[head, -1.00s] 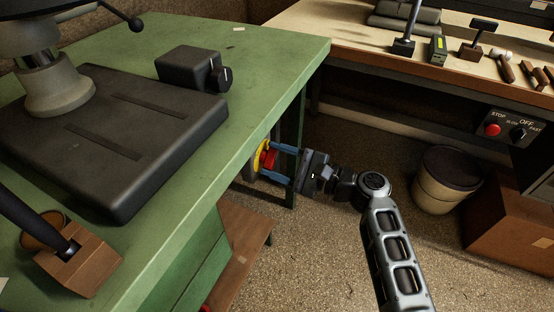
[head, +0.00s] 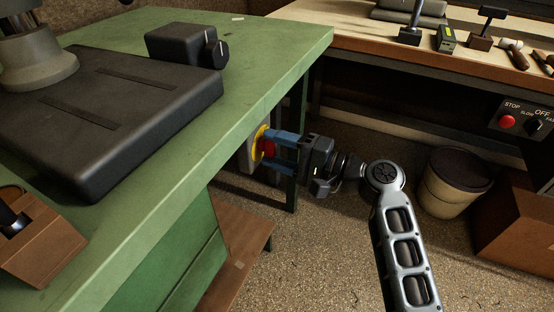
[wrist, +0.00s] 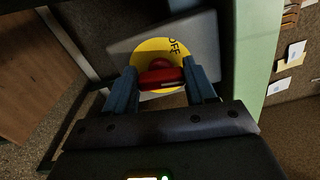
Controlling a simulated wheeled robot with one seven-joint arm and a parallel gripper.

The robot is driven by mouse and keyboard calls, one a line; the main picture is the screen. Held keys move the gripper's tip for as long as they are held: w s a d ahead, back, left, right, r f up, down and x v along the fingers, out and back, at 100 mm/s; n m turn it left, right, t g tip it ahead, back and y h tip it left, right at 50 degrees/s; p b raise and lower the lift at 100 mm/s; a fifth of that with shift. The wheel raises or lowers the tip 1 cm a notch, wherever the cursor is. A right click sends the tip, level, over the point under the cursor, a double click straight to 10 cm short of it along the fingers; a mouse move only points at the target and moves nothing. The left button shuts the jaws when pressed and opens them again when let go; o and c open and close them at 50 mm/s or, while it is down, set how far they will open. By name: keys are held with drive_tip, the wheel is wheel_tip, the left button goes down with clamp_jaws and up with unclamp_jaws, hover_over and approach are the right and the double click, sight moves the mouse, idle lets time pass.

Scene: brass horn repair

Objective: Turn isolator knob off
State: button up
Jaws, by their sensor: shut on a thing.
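The isolator has a red knob (wrist: 161,77) on a round yellow plate (wrist: 150,52), fixed to a grey box (wrist: 120,48) below the green bench top. The plate carries the word OFF, seen sideways in the wrist view. In the head view the red knob (head: 268,147) and yellow plate (head: 257,143) show at the bench's side. My gripper (wrist: 163,82) has its blue fingers shut on the red knob, one on each side; it also shows in the head view (head: 274,149). The knob's handle lies roughly across the wrist view, slightly tilted. Its exact setting I cannot tell.
The green bench (head: 150,200) overhangs the isolator, with a bench leg (head: 295,180) just behind my gripper. A black machine base (head: 110,110) and a small dark box with a dial (head: 185,45) stand on top. A bin (head: 453,185) stands on the floor at right.

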drive_tip(key=n+b, duration=0.3)
drive_tip(key=f+n+b, duration=0.1)
drive_tip(key=n+b, duration=0.2)
drive_tip(key=b, duration=0.1)
drive_tip(key=shift+f, duration=0.1)
drive_tip(key=n+b, duration=0.3)
drive_tip(key=b, duration=0.1)
drive_tip(key=shift+n, duration=0.3)
drive_tip(key=shift+n+b, duration=0.35)
drive_tip(key=shift+n, duration=0.05)
drive_tip(key=shift+w+r, duration=0.1)
drive_tip(key=shift+r, duration=0.1)
drive_tip(key=o, duration=1)
drive_tip(key=shift+o, duration=0.2)
drive_tip(key=shift+d, duration=0.15)
